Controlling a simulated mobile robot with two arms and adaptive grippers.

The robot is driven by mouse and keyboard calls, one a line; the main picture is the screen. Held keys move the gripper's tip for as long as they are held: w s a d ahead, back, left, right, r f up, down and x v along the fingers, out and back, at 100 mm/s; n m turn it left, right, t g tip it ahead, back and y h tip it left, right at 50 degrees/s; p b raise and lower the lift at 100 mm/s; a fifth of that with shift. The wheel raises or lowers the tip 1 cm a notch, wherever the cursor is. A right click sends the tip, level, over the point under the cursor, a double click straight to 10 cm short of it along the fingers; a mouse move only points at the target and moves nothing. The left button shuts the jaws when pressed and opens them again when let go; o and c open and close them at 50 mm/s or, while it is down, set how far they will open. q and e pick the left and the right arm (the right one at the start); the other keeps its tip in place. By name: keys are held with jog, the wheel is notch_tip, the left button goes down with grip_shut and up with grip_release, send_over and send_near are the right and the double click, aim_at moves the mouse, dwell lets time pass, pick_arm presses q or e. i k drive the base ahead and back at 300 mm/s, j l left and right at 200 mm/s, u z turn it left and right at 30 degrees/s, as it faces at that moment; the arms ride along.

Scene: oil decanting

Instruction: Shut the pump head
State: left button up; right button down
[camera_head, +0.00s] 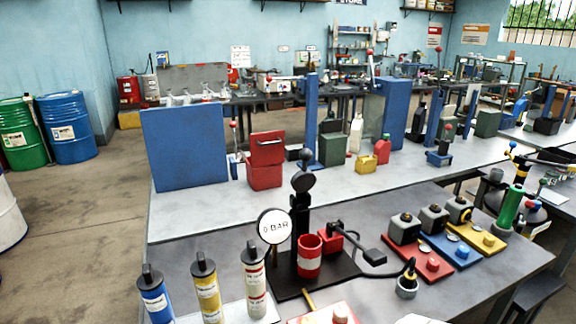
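A pump stand with a black base plate (285,287) stands on the near bench. Its black post (299,222) carries a round black head (303,181) with a dark knob above. A white round gauge reading "0 BAR" (273,226) is to its left. A red cup with a white band (309,258) stands in front of the post. A red block (330,240) with a black lever (368,255) is to the right. I cannot tell which part is the pump head or whether it is open. Neither gripper is in view.
Blue (155,297), yellow (207,290) and cream (254,281) cartridges stand at the near left. A black hose nozzle (407,284) and coloured plates with black blocks (405,228) are to the right. A green cylinder (510,206) stands farther right. A blue panel (185,148) stands behind.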

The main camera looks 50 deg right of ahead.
aim_at(304, 181)
jog(key=z, duration=1.7)
jog(key=k+j+u, duration=0.2)
jog(key=j, duration=0.15)
jog(key=j+u, duration=0.2)
jog(key=j, duration=0.2)
